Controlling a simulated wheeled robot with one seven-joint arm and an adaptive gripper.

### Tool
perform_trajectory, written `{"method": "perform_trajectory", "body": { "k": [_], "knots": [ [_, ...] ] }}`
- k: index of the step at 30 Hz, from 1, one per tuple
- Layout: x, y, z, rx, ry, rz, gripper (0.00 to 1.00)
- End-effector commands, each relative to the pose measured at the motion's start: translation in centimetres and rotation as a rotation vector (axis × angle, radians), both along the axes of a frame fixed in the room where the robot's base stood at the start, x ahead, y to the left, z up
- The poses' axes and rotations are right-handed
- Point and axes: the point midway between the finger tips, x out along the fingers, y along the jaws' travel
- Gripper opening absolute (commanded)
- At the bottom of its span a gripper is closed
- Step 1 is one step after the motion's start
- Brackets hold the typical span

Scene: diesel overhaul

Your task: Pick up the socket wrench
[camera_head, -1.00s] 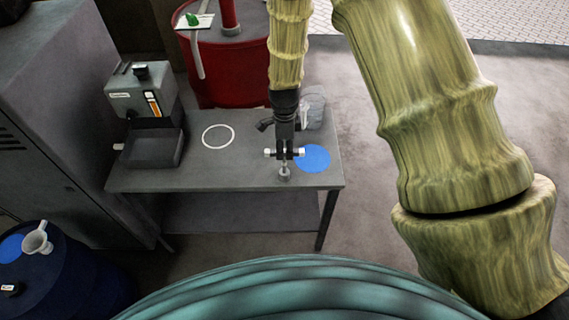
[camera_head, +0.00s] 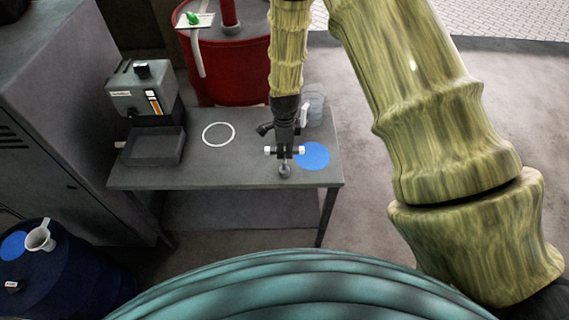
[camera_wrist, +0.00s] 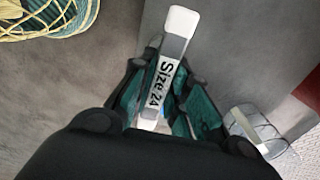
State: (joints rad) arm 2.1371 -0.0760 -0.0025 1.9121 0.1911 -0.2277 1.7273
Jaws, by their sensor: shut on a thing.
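The socket wrench (camera_head: 285,172) has a crossbar with pale ends and a rounded lower end, seen near the front right of the grey table. My gripper (camera_head: 285,151) points down from above and is shut on the wrench's crossbar. In the wrist view the wrench's grey bar (camera_wrist: 162,82), with a white end and a "Size 24" label, lies between the dark fingers of my gripper (camera_wrist: 163,95). The lower part of the wrench is hidden there. I cannot tell whether its lower end touches the table.
The grey table (camera_head: 235,172) carries a blue disc (camera_head: 316,155) beside the wrench, a white ring (camera_head: 219,134), a grey machine (camera_head: 142,97) and a clear container (camera_head: 316,101). A red barrel (camera_head: 235,75) stands behind. A blue barrel (camera_head: 75,265) bears a white funnel-like cup (camera_head: 40,236).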

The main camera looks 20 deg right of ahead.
Motion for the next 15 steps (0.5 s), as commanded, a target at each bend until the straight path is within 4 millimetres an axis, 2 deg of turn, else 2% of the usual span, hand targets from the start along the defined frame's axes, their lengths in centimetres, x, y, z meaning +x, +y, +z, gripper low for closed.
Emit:
{"method": "perform_trajectory", "body": {
  "k": [10,15],
  "knots": [
    [0.1,0.0,0.2,0.000,-0.001,0.000,0.00],
    [0.1,0.0,1.1,-0.001,-0.003,0.000,0.00]
  ]
}}
